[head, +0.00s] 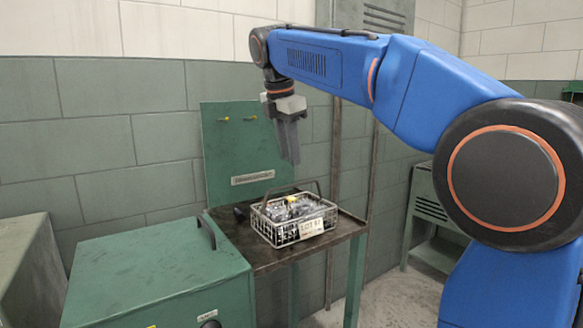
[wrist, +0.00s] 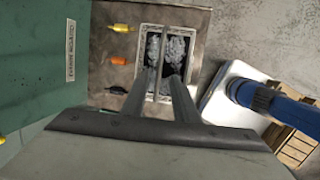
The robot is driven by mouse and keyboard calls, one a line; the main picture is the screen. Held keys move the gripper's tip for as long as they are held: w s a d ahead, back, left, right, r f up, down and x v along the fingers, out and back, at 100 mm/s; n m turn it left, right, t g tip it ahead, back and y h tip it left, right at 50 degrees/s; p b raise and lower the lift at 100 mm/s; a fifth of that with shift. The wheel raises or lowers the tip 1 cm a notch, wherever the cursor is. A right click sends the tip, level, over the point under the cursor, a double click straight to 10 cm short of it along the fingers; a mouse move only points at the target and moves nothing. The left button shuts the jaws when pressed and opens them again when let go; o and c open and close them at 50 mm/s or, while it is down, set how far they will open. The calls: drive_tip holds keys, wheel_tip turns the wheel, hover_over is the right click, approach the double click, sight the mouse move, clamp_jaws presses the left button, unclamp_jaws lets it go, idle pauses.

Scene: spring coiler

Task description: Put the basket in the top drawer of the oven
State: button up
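The wire basket (head: 268,232) stands upright on a dark bench top, filled with grey metal parts, with a "LOT" tag on its front and a raised handle (head: 312,182). My gripper (head: 289,162) hangs above the basket, pointing down and empty. In the wrist view, the two fingers (wrist: 161,72) are apart, and the basket (wrist: 143,50) lies beyond their tips, not touched. A green box (head: 150,272) with a black handle (head: 206,232) on top stands at the lower left; it may be the oven. No drawer front is clearly visible.
The bench (head: 262,262) has an upright green panel (head: 235,140) behind it. Tools with yellow, orange (wrist: 118,61) and black handles lie beside the basket in the wrist view. A louvred green cabinet (head: 428,200) stands right; floor (head: 385,295) shows between.

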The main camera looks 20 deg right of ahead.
drive_tip(key=shift+v, duration=0.8)
